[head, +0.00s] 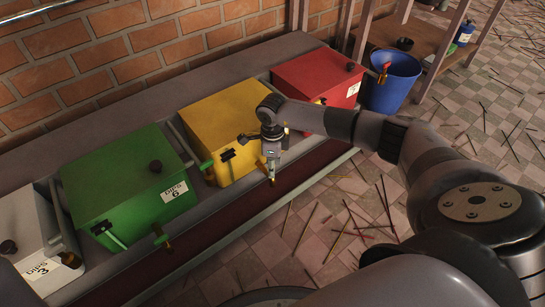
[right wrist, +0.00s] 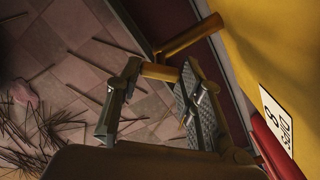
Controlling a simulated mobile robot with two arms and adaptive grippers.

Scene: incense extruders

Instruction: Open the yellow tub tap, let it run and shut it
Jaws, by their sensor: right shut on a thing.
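The yellow tub (head: 215,112) stands between a green and a red tub in the head view. In the right wrist view its yellow wall (right wrist: 275,50) fills the right side, with a white label (right wrist: 276,118). My right gripper (head: 272,160) is at the front of the yellow tub, pointing down. A small brass tap end (head: 272,180) shows just below it. In the right wrist view, my gripper's fingers (right wrist: 158,98) are shut on a brass-coloured tap part (right wrist: 158,72). A brass pipe (right wrist: 190,37) shows beyond them. How far the tap is turned cannot be told. My left gripper is not in view.
A green tub (head: 125,180) and a pale tub (head: 35,235) stand to the left, a red tub (head: 315,85) to the right. A dark red trough (head: 215,215) runs along the front. A blue bucket (head: 390,85) stands beyond. Sticks lie scattered on the tiled floor (head: 330,240).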

